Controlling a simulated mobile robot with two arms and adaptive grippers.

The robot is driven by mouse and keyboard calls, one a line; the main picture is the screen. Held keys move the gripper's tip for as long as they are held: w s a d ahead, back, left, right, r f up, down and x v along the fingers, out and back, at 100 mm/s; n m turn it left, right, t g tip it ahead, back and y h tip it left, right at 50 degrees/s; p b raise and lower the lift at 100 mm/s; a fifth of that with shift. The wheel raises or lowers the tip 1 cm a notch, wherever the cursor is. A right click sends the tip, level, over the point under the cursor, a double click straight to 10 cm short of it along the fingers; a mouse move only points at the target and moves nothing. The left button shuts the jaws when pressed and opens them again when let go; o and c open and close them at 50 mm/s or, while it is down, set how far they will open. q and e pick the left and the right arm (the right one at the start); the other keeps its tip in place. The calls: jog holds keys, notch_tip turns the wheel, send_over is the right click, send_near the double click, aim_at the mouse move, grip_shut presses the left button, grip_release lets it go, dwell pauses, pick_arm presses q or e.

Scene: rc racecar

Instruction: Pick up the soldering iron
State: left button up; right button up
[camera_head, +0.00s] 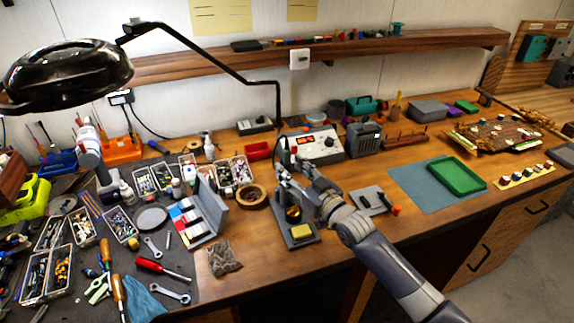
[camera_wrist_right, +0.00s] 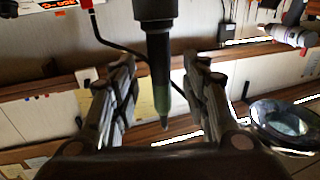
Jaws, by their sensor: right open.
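The soldering iron shows in the right wrist view as a dark, pointed tool (camera_wrist_right: 157,52) with a greenish section above its tip. It lies between the two spread fingers of my right gripper (camera_wrist_right: 160,75), with visible room on both sides. In the head view my right gripper (camera_head: 297,180) is open, just above the iron's stand (camera_head: 302,238), which holds a brass-coloured coil and a yellow sponge. The gripper partly hides the iron there.
A soldering station (camera_head: 318,146) stands right behind the gripper. A magnifier lamp (camera_head: 70,75) overhangs the crowded left side.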

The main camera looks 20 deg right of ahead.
aim_at(289, 168)
jog(key=shift+x, duration=1.15)
jog(key=shift+w+a, duration=0.1)
jog(key=shift+w, duration=0.15)
jog(key=shift+w+f, duration=0.1)
jog(key=shift+c, duration=1)
grip_shut()
pick_arm(q)
jog(key=shift+s+a+r, duration=0.35)
jog(key=shift+s+a, duration=0.05)
jog(key=shift+s, duration=0.1)
jog(key=shift+w, duration=0.15)
pick_arm(e)
jog(key=shift+r, duration=0.2)
